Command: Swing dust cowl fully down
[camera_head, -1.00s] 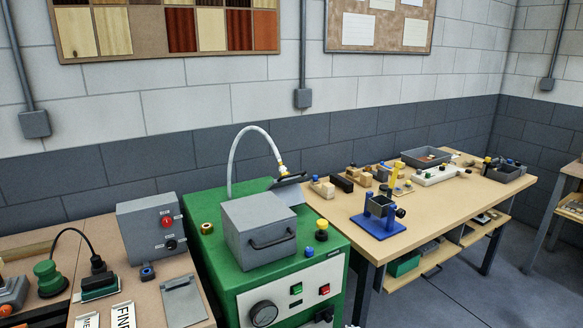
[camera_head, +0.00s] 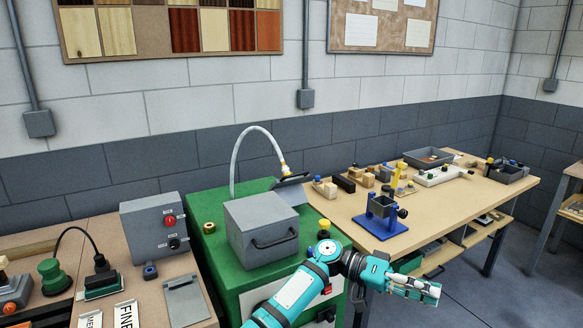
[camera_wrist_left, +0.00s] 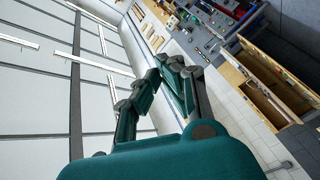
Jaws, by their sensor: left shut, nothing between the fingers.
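A grey box-shaped cover (camera_head: 262,217) with a dark bar handle (camera_head: 275,238) on its front sits on top of the green machine (camera_head: 206,262). I take it for the dust cowl, but cannot tell for certain. A dark tilted plate (camera_head: 290,181) with a white hose (camera_head: 234,160) running to it stands behind it. My left gripper (camera_head: 437,292) is shut and empty, in front of the wooden bench and right of the machine, well apart from the handle. It also shows in the left wrist view (camera_wrist_left: 158,68). My left arm hides much of the machine's front panel. My right gripper is not in view.
A yellow-topped button (camera_head: 324,227) stands at the machine's right corner. A grey control box (camera_head: 150,229) is on the left bench. The wooden bench (camera_head: 440,215) at right holds a blue fixture (camera_head: 381,220), small blocks and trays. Floor at right is clear.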

